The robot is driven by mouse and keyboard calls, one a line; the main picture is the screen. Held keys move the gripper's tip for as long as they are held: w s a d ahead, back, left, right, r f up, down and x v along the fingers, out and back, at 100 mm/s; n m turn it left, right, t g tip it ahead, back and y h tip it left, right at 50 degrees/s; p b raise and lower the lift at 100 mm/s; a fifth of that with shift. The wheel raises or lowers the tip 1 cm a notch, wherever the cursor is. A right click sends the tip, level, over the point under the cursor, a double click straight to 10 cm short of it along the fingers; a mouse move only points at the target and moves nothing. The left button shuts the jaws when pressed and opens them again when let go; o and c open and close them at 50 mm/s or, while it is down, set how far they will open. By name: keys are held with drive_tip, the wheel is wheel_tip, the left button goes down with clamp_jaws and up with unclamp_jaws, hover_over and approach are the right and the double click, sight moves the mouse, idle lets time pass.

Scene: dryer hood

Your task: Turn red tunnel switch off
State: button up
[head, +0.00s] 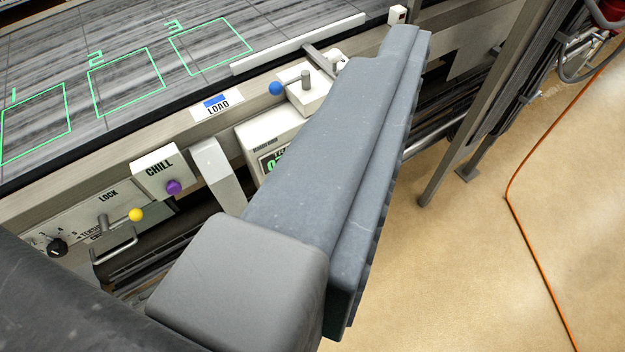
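My gripper (405,38) is the long grey block that reaches from the lower middle to the upper right, with ridges along its right side. Its tip is near the conveyor's edge, and I cannot tell whether its fingers are open or shut. No switch labelled tunnel can be made out. A small white box with a dark red spot (398,14) sits just beyond the fingertip at the top; I cannot tell whether it is the switch. My gripper hides part of the machine's front panel.
The conveyor (135,55) has green numbered squares. A metal post (487,110) stands right of my gripper. An orange cable (530,240) crosses the open floor.

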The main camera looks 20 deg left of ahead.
drive_tip(key=w+d+f+n+t+b, duration=0.1)
drive_tip(key=w+f, duration=0.5)
drive_tip(key=w, duration=0.3)
drive_tip(key=w+f+n, duration=0.1)
drive_tip(key=w+f, duration=0.6)
drive_tip(key=w, duration=0.1)
drive_tip(key=w+a+f+n+y+b, duration=0.1)
drive_tip(key=w+a+f+y, duration=0.1)
drive_tip(key=w+f, duration=0.5)
drive_tip(key=w+a+f+n+y, duration=0.2)
drive_tip(key=w+f+y, duration=0.1)
drive_tip(key=f, duration=0.8)
drive_tip(key=a+f+n+g+y+b, duration=0.1)
drive_tip(key=a+f+y, duration=0.2)
drive_tip(key=f, duration=0.7)
drive_tip(key=a+f+n+g+y+b, duration=0.1)
drive_tip(key=a+f+g+y, duration=0.15)
drive_tip(key=f, duration=0.85)
drive_tip(key=s+a+f+g+y, duration=0.1)
drive_tip(key=s+a+f+y, duration=0.2)
drive_tip(key=f, duration=0.5)
drive_tip(key=s+a+f+g+y, duration=0.15)
drive_tip(key=s+a+f, duration=0.25)
drive_tip(key=f, duration=0.4)
drive_tip(key=b+x, duration=0.4)
drive_tip(key=x, duration=0.9)
drive_tip(key=shift+w, duration=0.2)
drive_tip(key=shift+a, duration=0.1)
